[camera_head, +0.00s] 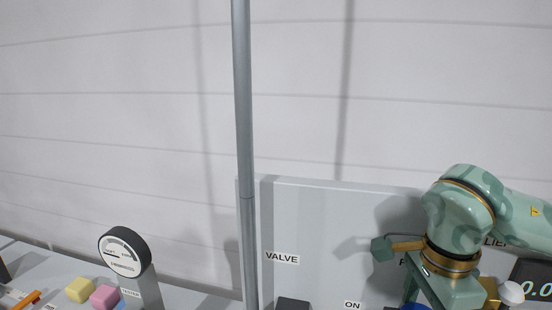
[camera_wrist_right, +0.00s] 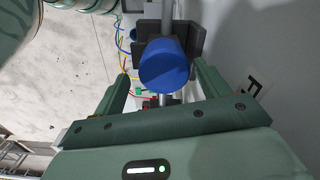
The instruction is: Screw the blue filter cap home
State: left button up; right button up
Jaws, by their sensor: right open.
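The blue filter cap (camera_wrist_right: 165,66) is a round blue cylinder in the right wrist view, in front of a dark bracket on a grey pipe. My right gripper (camera_wrist_right: 161,76) is open, its two green fingers on either side of the cap. A gap shows at the left finger; the right finger looks close to the cap, and I cannot tell whether it touches. In the head view my right arm comes in from the right, and its gripper points down at the bottom edge. A sliver of blue (camera_head: 413,307) shows beneath it, probably the cap. The thread is hidden. My left gripper is out of view.
A grey panel (camera_head: 320,215) labelled VALVE and ON stands behind my right arm. A vertical pole (camera_head: 243,130) rises left of it. A round gauge (camera_head: 124,251), yellow block (camera_head: 80,290) and pink block (camera_head: 105,297) stand at lower left. Coloured wires (camera_wrist_right: 124,45) run left of the cap.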

jog(key=n+p, duration=0.1)
jog(key=n, duration=0.1)
jog(key=shift+d+r+n+p, duration=0.1)
jog(key=shift+d+n+p, duration=0.1)
jog(key=shift+n+p, duration=0.2)
jog(key=shift+w+a+n+p, duration=0.2)
jog(key=shift+n+p, duration=0.1)
jog(key=shift+n, duration=0.3)
jog(key=n+p, duration=0.1)
jog(key=n, duration=0.1)
jog(key=shift+w+n+p, duration=0.2)
jog(key=shift+n+p, duration=0.1)
jog(key=shift+p, duration=0.05)
jog(key=shift+d+n, duration=0.1)
jog(key=shift+n, duration=0.4)
jog(key=n+p, duration=0.2)
jog(key=n, duration=0.1)
jog(key=shift+w, duration=0.35)
jog(key=shift+n, duration=0.4)
jog(key=n+p, duration=0.2)
jog(key=shift+a+n, duration=0.25)
jog(key=shift+n, duration=0.05)
jog(key=shift+f+n, duration=0.25)
jog(key=shift+n, duration=0.35)
jog(key=c, duration=1.2)
jog(key=shift+s+d+f+m+b, duration=0.1)
jog(key=shift+m+b, duration=0.4)
jog(key=shift+m, duration=0.7)
jog(key=shift+c, duration=1)
jog(key=shift+m, duration=0.8)
